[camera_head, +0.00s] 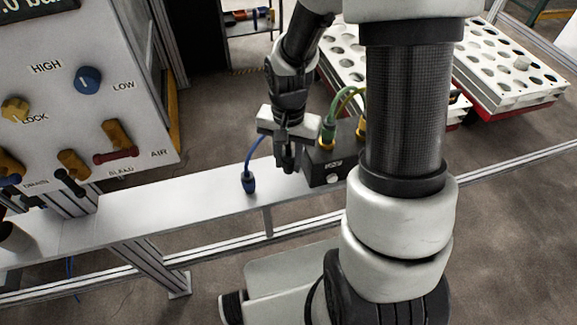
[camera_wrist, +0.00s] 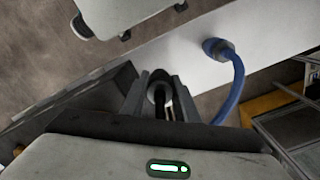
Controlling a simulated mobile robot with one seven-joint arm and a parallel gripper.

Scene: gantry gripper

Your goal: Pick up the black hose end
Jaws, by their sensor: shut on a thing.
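My gripper (camera_head: 287,158) is above the white rail (camera_head: 215,192), left of the black box. In the wrist view my gripper (camera_wrist: 160,100) has its two fingers closed around a dark round piece with a pale ring, the black hose end (camera_wrist: 159,93). In the head view the hose end cannot be told apart from the dark fingers. Whether it touches the rail is unclear.
A blue hose end (camera_head: 249,182) stands on the rail just left of my gripper; its hose curves up close by. The black box (camera_head: 327,172) with green and yellow hoses is close on the right. A control panel (camera_head: 85,90) stands at left. White hole trays (camera_head: 505,65) are behind.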

